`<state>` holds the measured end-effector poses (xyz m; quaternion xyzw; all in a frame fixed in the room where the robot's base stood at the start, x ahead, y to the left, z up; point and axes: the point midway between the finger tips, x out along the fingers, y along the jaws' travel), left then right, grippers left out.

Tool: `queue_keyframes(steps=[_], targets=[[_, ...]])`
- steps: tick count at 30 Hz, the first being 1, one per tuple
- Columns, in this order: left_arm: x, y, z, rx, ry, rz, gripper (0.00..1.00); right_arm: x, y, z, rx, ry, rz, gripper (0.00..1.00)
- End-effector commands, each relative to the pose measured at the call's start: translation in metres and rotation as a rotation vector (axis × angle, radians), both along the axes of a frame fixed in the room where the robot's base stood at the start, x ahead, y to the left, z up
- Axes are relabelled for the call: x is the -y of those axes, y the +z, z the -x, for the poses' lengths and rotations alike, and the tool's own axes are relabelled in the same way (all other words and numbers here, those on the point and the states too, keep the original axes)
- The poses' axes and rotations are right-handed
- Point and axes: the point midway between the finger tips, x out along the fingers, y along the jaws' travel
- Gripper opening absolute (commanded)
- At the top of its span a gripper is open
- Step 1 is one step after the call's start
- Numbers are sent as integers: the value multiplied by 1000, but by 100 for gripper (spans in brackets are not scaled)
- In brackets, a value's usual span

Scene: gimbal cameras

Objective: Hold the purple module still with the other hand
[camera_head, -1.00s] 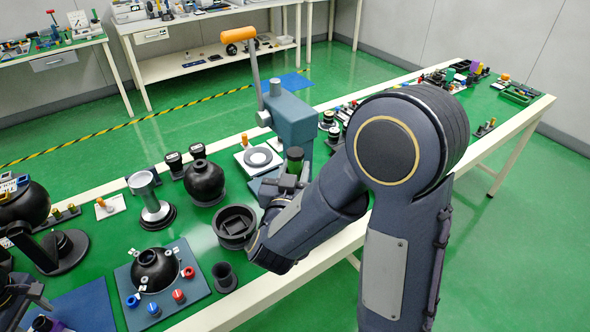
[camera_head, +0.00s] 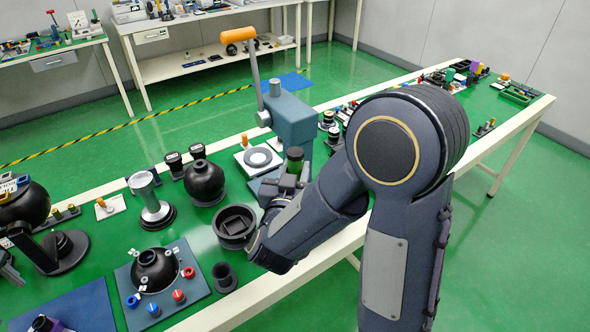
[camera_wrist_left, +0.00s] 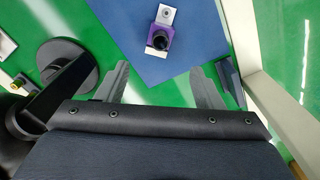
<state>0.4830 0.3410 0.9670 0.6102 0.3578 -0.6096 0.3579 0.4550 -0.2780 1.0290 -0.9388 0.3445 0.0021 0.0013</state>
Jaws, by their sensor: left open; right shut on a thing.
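The purple module (camera_wrist_left: 160,38) lies on a blue mat (camera_wrist_left: 205,45) in the left wrist view, with a dark round part and a pale plate with a hole. In the head view it shows at the bottom left edge (camera_head: 47,324), partly cut off. My left gripper (camera_wrist_left: 158,78) is open and empty, its two fingers apart and short of the module.
A grey panel with a black dome and coloured knobs (camera_head: 200,290) stands right of the mat. A black disc stand (camera_wrist_left: 72,62) is left of my left gripper. The table edge (camera_wrist_left: 262,100) is on the right.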

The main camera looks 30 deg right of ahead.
Motion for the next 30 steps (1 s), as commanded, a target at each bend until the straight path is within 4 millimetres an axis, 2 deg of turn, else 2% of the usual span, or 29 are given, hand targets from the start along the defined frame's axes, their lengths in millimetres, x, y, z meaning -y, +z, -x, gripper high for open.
queue_keyframes(steps=[6, 9, 12, 20, 30], targets=[[-1, -5, -2, -10, 1, -2, 69, 0, 44, 0, 2, 0, 1, 5], [-2, -15, -1, -9, 2, -2, 69, 0, 61, 0, 2, 0, 1, 5], [-1, -23, 0, -6, 0, -1, 69, 0, 70, 0, 1, 0, 0, 5], [-1, -45, 0, -1, 0, 0, 69, 0, 61, 0, 1, 0, 0, 5], [-1, -90, 0, -3, 0, 1, 69, 0, 29, 0, 2, 0, 1, 5]])
